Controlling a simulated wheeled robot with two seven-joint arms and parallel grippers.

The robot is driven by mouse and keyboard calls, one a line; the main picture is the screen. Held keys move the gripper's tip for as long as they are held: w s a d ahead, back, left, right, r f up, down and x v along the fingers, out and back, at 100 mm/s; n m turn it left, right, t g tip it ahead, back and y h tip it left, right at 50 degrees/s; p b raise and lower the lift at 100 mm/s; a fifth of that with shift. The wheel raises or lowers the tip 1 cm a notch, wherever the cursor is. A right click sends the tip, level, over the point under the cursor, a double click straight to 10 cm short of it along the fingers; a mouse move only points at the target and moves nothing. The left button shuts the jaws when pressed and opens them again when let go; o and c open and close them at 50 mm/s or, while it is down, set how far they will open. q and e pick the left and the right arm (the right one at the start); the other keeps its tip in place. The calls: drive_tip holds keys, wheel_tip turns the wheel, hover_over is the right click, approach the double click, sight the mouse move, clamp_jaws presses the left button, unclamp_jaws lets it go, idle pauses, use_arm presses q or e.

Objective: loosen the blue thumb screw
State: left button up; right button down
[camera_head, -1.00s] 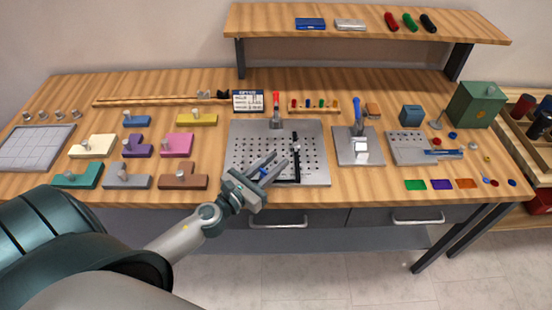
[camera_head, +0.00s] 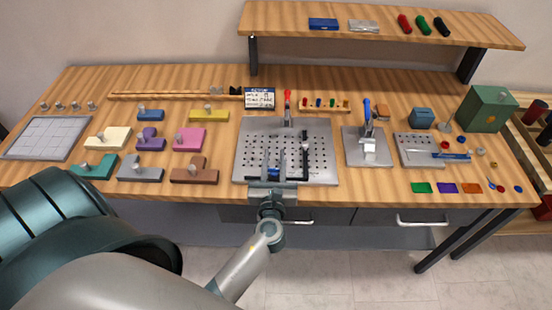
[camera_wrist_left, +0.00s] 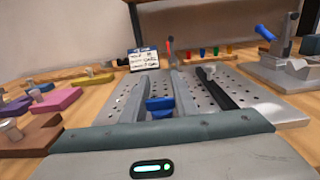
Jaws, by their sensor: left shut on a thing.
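The blue thumb screw (camera_head: 274,172) is at the front of the perforated metal plate (camera_head: 312,137), beside a black bar (camera_head: 305,160). My left gripper (camera_head: 273,167) reaches over the plate's front edge and points away from me. In the left wrist view, the blue thumb screw (camera_wrist_left: 159,104) sits between the two long grey fingers of my left gripper (camera_wrist_left: 160,98), which are shut on it. The screw's lower part is hidden. My right gripper is in neither view.
A red-handled clamp (camera_head: 288,108) stands at the plate's back. A second plate with a blue-handled clamp (camera_head: 367,125) is to the right. Coloured blocks with knobs, such as a brown one (camera_head: 190,172), lie to the left. A shelf (camera_head: 385,33) spans the back.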

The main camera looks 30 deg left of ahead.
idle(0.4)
use_arm(q)
drive_tip(key=o, duration=1.1)
drive_tip(key=shift+c, duration=0.2)
drive_tip(key=b+v, duration=0.2)
drive_tip(key=v, duration=1.5)
drive_tip(key=shift+s+b, duration=0.15)
drive_tip(key=shift+b, duration=0.15)
